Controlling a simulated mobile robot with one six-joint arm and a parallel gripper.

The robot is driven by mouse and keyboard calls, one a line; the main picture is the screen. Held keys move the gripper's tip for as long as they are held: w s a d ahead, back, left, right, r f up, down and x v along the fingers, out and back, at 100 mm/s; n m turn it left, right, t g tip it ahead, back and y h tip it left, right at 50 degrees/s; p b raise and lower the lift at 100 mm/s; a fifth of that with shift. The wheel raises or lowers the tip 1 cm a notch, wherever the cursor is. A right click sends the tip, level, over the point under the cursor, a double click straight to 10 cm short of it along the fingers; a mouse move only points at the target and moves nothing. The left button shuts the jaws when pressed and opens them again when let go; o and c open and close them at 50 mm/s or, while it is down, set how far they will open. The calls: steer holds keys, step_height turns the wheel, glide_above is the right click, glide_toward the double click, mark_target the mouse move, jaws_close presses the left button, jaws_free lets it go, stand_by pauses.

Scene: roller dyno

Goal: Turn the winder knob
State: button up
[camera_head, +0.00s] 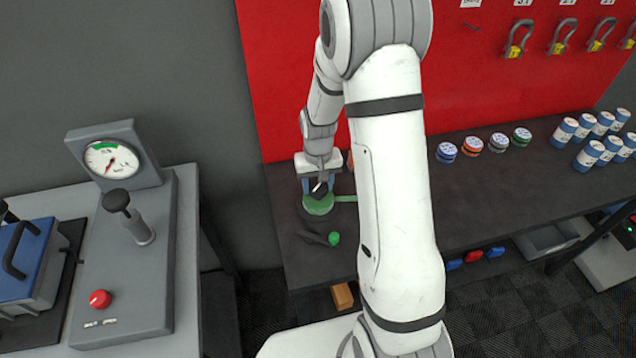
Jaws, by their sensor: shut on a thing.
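The winder is a green round device (318,206) on the dark bench, left of my arm's large links. Its small dark knob (319,191) stands on top of the green disc. My gripper (319,184) points down over the winder, with its fingers shut around the dark knob. A green bar sticks out from the disc to the right and passes behind my arm. A dark lever with a green ball end (334,239) lies in front of the disc. The fingertips are small in view, and my arm hides part of the bench behind it.
Several coloured lidded tins (472,146) and blue-and-white cans (590,155) stand on the bench to the right. Shackles (518,38) hang on the red panel.

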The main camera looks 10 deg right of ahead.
mark_target(318, 185)
steer(key=shift+m, duration=0.3)
steer(key=m+b, duration=0.2)
steer(key=m, duration=0.1)
steer(key=shift+f, duration=0.1)
steer(key=shift+m+b, duration=0.85)
steer(key=shift+m, duration=1.15)
steer(key=o, duration=1)
steer(key=shift+c, duration=0.2)
step_height(318, 185, up, 7)
steer(key=shift+r+b, duration=0.1)
steer(key=shift+b, duration=0.2)
steer(key=shift+r, duration=0.4)
